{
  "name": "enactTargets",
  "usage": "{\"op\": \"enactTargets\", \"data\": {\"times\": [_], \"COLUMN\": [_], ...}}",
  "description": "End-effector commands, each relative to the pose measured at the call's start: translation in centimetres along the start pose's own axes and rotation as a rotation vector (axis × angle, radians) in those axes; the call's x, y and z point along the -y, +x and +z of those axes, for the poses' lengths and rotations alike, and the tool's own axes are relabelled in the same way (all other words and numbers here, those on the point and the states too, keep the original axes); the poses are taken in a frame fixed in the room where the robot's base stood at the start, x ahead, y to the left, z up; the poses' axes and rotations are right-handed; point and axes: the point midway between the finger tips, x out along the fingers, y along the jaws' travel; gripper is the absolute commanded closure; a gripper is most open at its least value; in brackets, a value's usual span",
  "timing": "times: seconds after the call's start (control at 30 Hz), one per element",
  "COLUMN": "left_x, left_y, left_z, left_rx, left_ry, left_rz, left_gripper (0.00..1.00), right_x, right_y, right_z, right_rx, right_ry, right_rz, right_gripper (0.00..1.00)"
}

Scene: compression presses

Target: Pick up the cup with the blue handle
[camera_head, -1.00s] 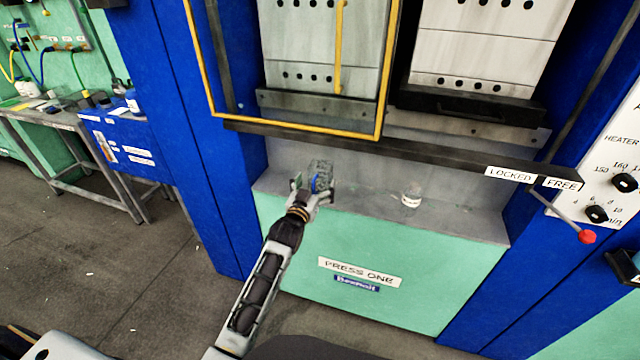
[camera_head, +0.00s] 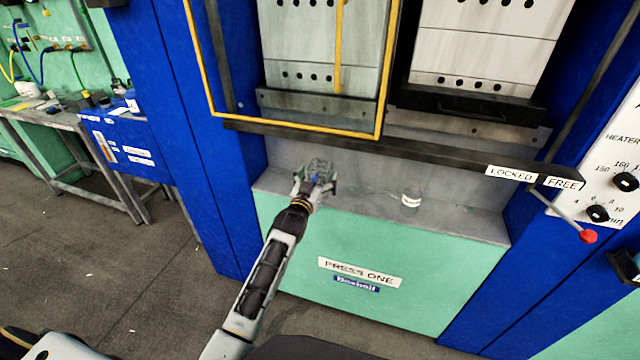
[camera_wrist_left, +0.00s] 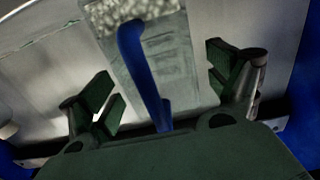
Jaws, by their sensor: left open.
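The cup (camera_head: 321,166) stands on the grey ledge of the press, with clear or greyish walls and a blue handle. In the left wrist view the cup (camera_wrist_left: 165,60) shows at the top middle, and its blue handle (camera_wrist_left: 140,68) points toward my gripper. My left gripper (camera_head: 316,184) is at the cup in the head view. In the left wrist view its two green-padded fingers (camera_wrist_left: 163,88) are open, one on each side of the handle and apart from it. The cup's lower part is hidden behind the gripper. My right gripper is not in view.
The dark bar (camera_head: 400,152) and yellow-framed guard (camera_head: 290,122) are above the ledge. A red-knobbed lever (camera_head: 588,236) sticks out at right. The ledge between cup and jar is free.

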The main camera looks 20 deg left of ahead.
Motion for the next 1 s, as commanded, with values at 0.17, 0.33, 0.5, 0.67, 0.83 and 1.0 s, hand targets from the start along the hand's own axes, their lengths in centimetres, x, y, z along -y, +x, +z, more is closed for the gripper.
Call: {"op": "enactTargets", "data": {"times": [0.17,0.33,0.5,0.67,0.83,1.0], "left_x": [0.0,0.0,0.0,0.0,0.0,0.0], "left_y": [1.4,2.0,2.1,2.1,2.1,2.1], "left_z": [0.0,0.0,0.0,0.0,0.0,0.0], "left_rx": [-0.001,0.0,0.0,0.0,0.0,0.0], "left_ry": [0.0,0.0,-0.001,0.0,0.0,0.0], "left_rz": [0.0,0.0,0.0,0.0,0.0,0.0], "left_gripper": [0.11,0.11,0.11,0.11,0.11,0.31], "right_x": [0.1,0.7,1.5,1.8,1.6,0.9], "right_y": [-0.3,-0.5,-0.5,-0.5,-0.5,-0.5], "right_z": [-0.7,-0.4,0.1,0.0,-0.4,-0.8], "right_rx": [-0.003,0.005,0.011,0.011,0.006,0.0], "right_ry": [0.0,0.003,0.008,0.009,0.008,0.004], "right_rz": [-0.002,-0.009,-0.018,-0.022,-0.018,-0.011], "right_gripper": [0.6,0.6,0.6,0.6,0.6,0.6]}}
